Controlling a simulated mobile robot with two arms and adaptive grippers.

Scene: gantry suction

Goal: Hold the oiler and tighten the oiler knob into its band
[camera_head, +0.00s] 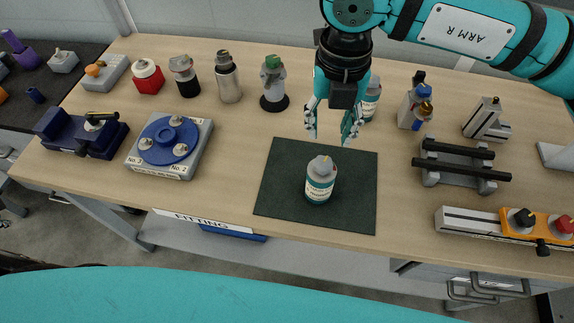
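A small grey bottle (319,186) with a teal and white label, which I take for the oiler, stands upright on the dark green mat (275,190). Its grey top (321,163) looks like the knob; its markings and the band are too small to read. My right gripper (331,126) points down over the mat's back edge. Its two fingers are apart with nothing between them, and it is behind and above the bottle, seemingly not touching it. My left gripper is not in view.
Behind my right gripper stands a similar bottle (370,103), partly hidden. A steel flask (228,80) and a green-topped fitting (273,88) stand at the back. A blue disc fixture (167,139) is left, a black-barred rack (458,170) right. Wood around the mat is clear.

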